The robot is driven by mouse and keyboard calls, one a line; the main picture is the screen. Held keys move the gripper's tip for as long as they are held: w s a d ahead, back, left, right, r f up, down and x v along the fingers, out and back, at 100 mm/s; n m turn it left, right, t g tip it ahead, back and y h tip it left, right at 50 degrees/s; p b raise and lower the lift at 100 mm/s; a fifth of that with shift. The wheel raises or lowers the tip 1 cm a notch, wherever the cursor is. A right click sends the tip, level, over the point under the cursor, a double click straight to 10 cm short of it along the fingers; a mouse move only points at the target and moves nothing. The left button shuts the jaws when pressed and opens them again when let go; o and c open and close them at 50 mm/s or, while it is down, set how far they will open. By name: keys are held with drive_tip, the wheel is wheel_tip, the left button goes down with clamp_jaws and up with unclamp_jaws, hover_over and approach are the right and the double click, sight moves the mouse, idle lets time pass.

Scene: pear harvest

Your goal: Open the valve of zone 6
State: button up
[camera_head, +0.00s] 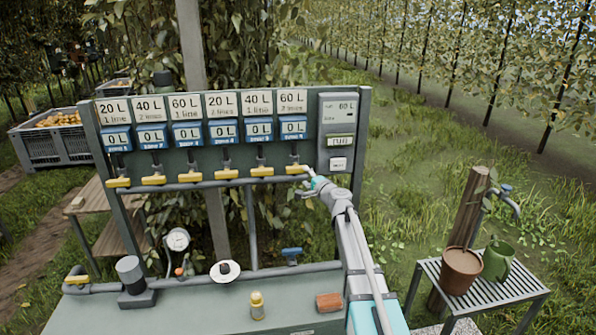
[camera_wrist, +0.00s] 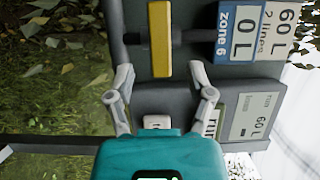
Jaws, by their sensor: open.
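The zone 6 valve has a yellow bar handle (camera_head: 297,169), the rightmost in a row of similar valves under the panel. In the wrist view the yellow handle (camera_wrist: 160,38) lies across the short pipe from the zone 6 meter (camera_wrist: 237,30). That meter reads 0 L, and its card says 60 L, 2 lines. My gripper (camera_wrist: 160,72) is open, with one fingertip on either side of the handle's near end and gaps between. I cannot tell the depth between fingertips and handle. In the head view my gripper (camera_head: 308,183) is just right of the handle and partly hidden.
A grey control box (camera_head: 337,135) showing 60 L stands right of the meters. A bench (camera_head: 190,312) below holds a gauge (camera_head: 177,240) and a small yellow bottle (camera_head: 257,305).

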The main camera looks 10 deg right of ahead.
sight(299, 171)
drive_tip(key=x, duration=0.6)
drive_tip(key=shift+w+a, duration=0.1)
drive_tip(key=shift+w, duration=0.1)
clamp_jaws()
idle(0.3)
